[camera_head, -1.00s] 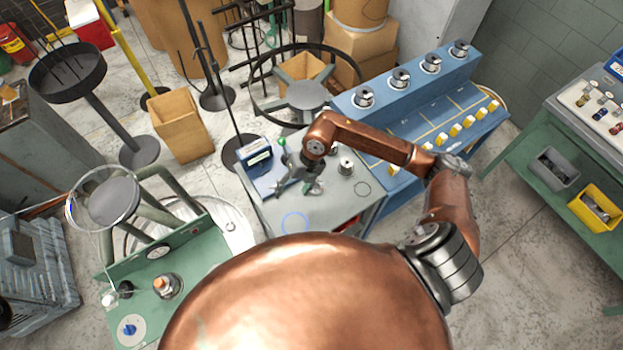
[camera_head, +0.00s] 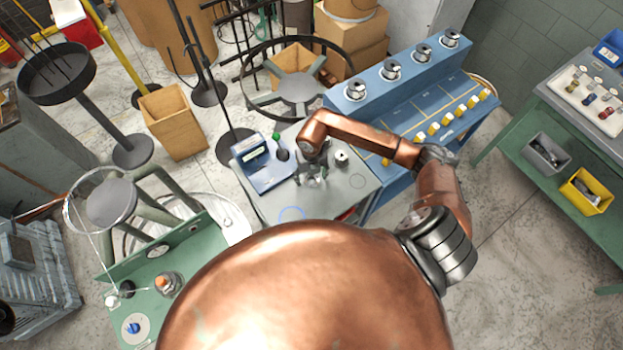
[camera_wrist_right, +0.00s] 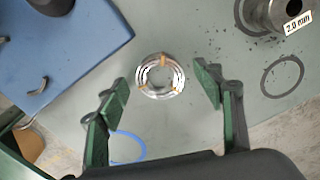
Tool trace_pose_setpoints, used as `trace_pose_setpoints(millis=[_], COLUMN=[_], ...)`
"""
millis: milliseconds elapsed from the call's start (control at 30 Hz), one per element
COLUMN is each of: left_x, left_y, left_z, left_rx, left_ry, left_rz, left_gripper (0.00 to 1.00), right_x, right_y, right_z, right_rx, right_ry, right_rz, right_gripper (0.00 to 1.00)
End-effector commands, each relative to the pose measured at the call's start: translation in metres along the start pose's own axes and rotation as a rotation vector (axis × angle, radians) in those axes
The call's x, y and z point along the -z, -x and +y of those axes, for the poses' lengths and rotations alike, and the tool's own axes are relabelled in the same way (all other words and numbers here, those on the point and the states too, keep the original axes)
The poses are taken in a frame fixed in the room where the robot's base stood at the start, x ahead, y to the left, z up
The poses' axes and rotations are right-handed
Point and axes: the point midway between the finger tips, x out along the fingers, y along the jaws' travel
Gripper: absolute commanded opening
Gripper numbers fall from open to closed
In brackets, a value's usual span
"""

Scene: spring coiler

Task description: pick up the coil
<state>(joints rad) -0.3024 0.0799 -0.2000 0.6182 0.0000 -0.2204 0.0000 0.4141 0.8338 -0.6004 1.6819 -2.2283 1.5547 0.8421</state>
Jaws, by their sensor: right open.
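The coil (camera_wrist_right: 160,76) shows in the right wrist view as a silvery wire ring with small tan ties, lying on the grey-green table top (camera_wrist_right: 190,30). My right gripper (camera_wrist_right: 163,88) is open, with one green-padded finger to each side of the coil and nothing between them touching it. I cannot tell its height above the table. In the head view, my right gripper (camera_head: 312,178) is small and dark over the grey table (camera_head: 352,188), and I cannot make out the coil there. My left gripper is not in view.
A blue device (camera_wrist_right: 60,50) stands left of the coil. A metal cylinder labelled 2.0 mm (camera_wrist_right: 281,14) stands at the upper right. A blue ring (camera_wrist_right: 127,147) and a dark ring (camera_wrist_right: 283,76) are marked on the table. The blue spool bench (camera_head: 420,110) stands to the right.

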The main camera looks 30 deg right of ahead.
Motion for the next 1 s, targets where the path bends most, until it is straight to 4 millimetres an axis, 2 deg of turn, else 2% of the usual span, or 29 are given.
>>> trace_pose_setpoints(millis=[167,900,1000], left_x=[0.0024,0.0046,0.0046], left_y=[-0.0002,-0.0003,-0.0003], left_z=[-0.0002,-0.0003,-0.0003], left_rx=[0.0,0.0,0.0], left_ry=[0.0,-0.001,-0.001], left_rz=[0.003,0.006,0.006], left_gripper=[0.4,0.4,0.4], right_x=[0.0001,0.0001,-0.0001], right_y=[-0.0003,0.0001,0.0004], right_z=[-0.0002,-0.0002,0.0], right_rx=[0.0,0.0,-0.001], right_ry=[0.0,-0.001,0.0], right_rz=[0.0,0.0,0.0], right_gripper=[0.61,0.11,0.11])
